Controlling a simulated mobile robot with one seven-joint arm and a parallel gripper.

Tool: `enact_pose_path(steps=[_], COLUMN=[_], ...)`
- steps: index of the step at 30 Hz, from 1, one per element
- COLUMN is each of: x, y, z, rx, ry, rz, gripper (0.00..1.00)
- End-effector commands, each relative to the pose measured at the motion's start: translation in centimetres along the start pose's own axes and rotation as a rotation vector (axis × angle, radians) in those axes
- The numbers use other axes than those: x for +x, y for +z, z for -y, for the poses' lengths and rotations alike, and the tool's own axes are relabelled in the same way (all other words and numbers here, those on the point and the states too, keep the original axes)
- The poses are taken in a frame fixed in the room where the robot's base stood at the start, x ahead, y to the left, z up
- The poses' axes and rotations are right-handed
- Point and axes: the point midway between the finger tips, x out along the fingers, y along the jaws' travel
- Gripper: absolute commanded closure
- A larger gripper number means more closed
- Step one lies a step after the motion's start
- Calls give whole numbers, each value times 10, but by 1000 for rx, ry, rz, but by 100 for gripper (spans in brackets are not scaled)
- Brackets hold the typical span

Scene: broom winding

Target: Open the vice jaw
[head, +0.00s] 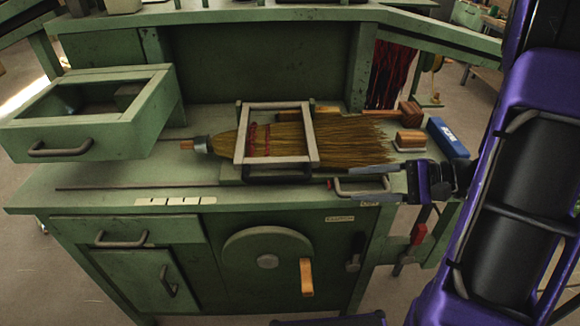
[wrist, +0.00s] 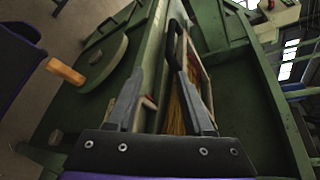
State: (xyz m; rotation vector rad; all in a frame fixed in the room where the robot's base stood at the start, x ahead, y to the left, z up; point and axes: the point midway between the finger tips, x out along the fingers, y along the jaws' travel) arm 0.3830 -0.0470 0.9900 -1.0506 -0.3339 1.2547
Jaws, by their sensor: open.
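The vice jaw appears as a pale rectangular frame (head: 240,135) over the broom on the green bench, with a dark bar along its front. In the wrist view the frame (wrist: 204,82) and its dark handle (wrist: 178,45) show beyond the fingertips. The broom (head: 345,138) lies flat under the frame, its bristles pointing right. My gripper (head: 352,181) is open at the bench's front edge, right of the frame. In the wrist view its two fingers (wrist: 160,75) are spread. A pale metal handle at the bench edge lies close to the fingers; contact cannot be told.
An open green drawer box (head: 85,135) stands at the left of the bench. A wheel (head: 268,245) with a wooden crank handle (head: 307,277) is on the front. A blue block (head: 447,138) and a wooden brush (head: 410,139) lie at the right end.

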Motion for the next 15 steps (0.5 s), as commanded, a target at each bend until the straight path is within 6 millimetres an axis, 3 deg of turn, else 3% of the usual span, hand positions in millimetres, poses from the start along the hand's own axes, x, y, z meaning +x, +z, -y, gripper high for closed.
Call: enact_pose_path(steps=[3,8,15], x=[0,12,58], y=[12,16,19], z=[2,4,8], rx=[-10,-18,-16], ry=[-85,-102,-96], rz=[42,55,57], gripper=[48,48,48])
